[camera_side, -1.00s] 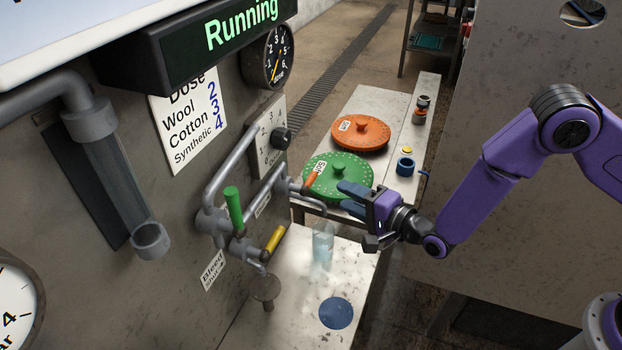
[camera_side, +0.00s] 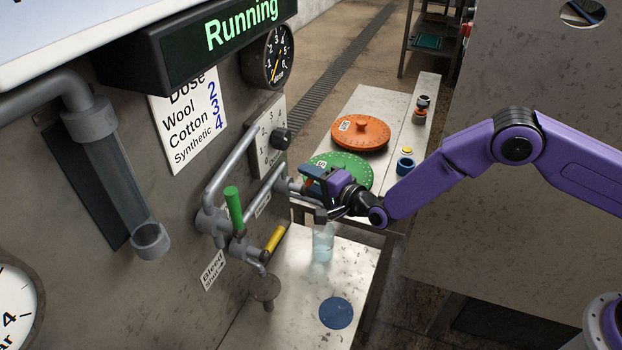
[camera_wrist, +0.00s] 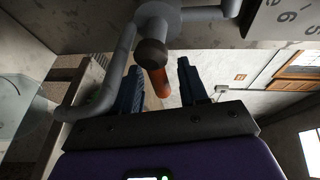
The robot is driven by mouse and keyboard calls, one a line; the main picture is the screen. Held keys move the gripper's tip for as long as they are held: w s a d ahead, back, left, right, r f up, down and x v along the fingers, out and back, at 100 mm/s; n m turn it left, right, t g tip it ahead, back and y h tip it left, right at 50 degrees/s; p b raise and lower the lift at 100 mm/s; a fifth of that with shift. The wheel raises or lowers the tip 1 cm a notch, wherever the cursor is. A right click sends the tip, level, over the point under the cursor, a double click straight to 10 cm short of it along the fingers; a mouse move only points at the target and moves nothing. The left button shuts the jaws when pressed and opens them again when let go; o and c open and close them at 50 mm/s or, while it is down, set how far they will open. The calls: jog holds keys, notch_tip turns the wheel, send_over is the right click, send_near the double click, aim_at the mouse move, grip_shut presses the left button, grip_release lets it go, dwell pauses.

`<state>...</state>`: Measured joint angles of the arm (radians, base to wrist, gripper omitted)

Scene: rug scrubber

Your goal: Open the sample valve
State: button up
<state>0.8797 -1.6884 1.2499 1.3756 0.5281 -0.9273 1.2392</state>
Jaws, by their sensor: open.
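The orange-handled valve (camera_wrist: 158,82) sits on a grey pipe with a bent spout; I cannot read a label naming it as the sample valve. In the wrist view its orange lever lies between my two blue fingers, with a gap visible on each side. My gripper (camera_wrist: 158,68) is open around the lever. In the side view my gripper (camera_side: 307,182) is at the pipe's end and hides most of the lever. A clear beaker (camera_side: 322,244) stands below the spout on the metal shelf (camera_side: 350,262).
A green-handled valve (camera_side: 233,208) and a yellow-handled valve (camera_side: 274,239) are on the pipes to the left. A green disc (camera_side: 345,163) and an orange disc (camera_side: 360,133) lie on the bench behind. A blue round pad (camera_side: 336,313) lies on the shelf. The display (camera_side: 215,42) reads Running.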

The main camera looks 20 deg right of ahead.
aim_at(304, 186)
grip_shut()
jog(key=shift+r+n, duration=0.1)
jog(key=shift+n, duration=0.2)
jog(key=n+t, duration=0.1)
jog(key=r+n+t, duration=0.1)
jog(key=n, duration=0.1)
jog(key=shift+a+r+n, duration=0.15)
jog(key=shift+r+n, duration=0.1)
jog(key=shift+n, duration=0.05)
jog(key=n, duration=0.1)
jog(key=r+n+t+y, duration=0.1)
jog(key=n, duration=0.2)
jog(key=shift+s+a+r+n+t, duration=0.15)
jog(key=shift+s+a+n+t, duration=0.15)
jog(key=shift+s+t, duration=0.1)
jog(key=n+y, duration=0.2)
jog(key=n, duration=0.1)
jog(key=s+a+n, duration=0.1)
jog(key=n, duration=0.1)
jog(key=shift+r+t+y, duration=0.3)
jog(key=shift+r+y, duration=0.1)
jog(key=shift+s+a+r+n+y, duration=0.15)
jog(key=shift+n+y, duration=0.3)
jog(key=shift+n, duration=0.5)
jog(key=shift+s+a+f+n+y, duration=0.15)
jog(key=shift+n+y, duration=0.25)
jog(key=shift+n, duration=0.5)
jog(key=shift+s+a+r+n+y, duration=0.15)
jog(key=shift+n+y, duration=0.3)
jog(key=shift+n, duration=0.5)
